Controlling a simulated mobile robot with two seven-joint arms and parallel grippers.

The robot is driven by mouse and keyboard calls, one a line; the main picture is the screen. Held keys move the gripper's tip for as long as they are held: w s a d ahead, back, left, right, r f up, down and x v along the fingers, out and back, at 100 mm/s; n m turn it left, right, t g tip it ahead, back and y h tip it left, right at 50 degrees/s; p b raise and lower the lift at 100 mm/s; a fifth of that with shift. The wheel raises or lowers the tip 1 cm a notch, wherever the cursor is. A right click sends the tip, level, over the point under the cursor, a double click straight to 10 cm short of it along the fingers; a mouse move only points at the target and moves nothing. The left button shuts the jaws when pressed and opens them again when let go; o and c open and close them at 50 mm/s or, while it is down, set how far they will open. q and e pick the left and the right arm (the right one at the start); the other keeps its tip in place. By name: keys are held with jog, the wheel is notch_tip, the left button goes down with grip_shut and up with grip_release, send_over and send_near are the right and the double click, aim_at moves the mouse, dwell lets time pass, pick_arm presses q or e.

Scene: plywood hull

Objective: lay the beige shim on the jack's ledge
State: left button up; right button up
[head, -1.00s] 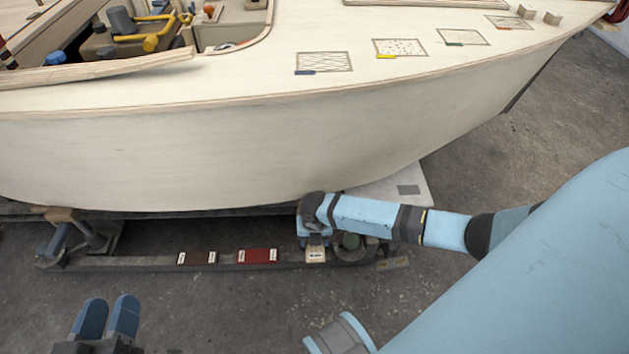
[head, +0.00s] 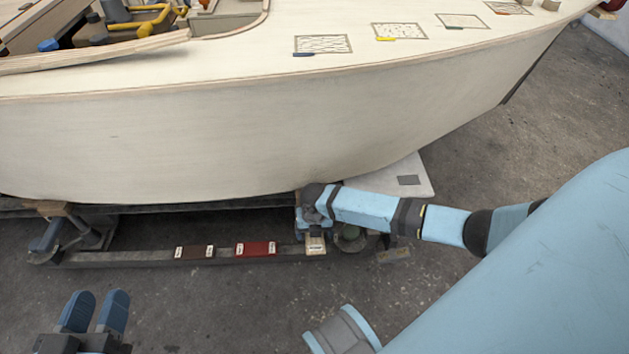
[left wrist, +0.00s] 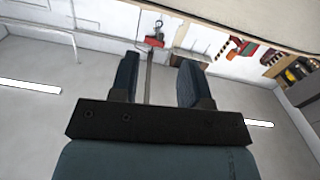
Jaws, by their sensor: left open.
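The beige shim (head: 315,246), with a pale label, is at the right part of the low grey rail under the hull. My right gripper (head: 312,229) is right at the shim from above; its fingers are small and partly hidden, so I cannot tell whether it is shut on it. My left gripper (head: 95,312) is open and empty at the lower left, apart from the rail; its two blue fingers also show in the left wrist view (left wrist: 157,78). A support with a wooden pad (head: 48,209) stands at the rail's left end. I cannot make out the jack's ledge for sure.
A brown block (head: 194,252) and a red block (head: 256,249) lie on the rail (head: 130,258) left of the shim. A round grey-green part (head: 349,239) is just right of it. The pale hull (head: 220,145) overhangs closely. The floor in front is clear.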

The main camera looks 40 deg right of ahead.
notch_tip(320, 180, up, 7)
jog(key=p, duration=0.3)
pick_arm(q)
jog(key=shift+n+t, duration=0.7)
jog(key=shift+n, duration=0.2)
jog(key=r, duration=0.1)
jog(key=r+p, duration=0.1)
jog(key=r, duration=0.1)
jog(key=s+r+p, duration=0.1)
jog(key=r, duration=0.1)
jog(key=shift+d, duration=0.15)
pick_arm(e)
notch_tip(320, 180, up, 5)
jog(key=shift+r, duration=0.15)
jog(key=shift+a, duration=0.1)
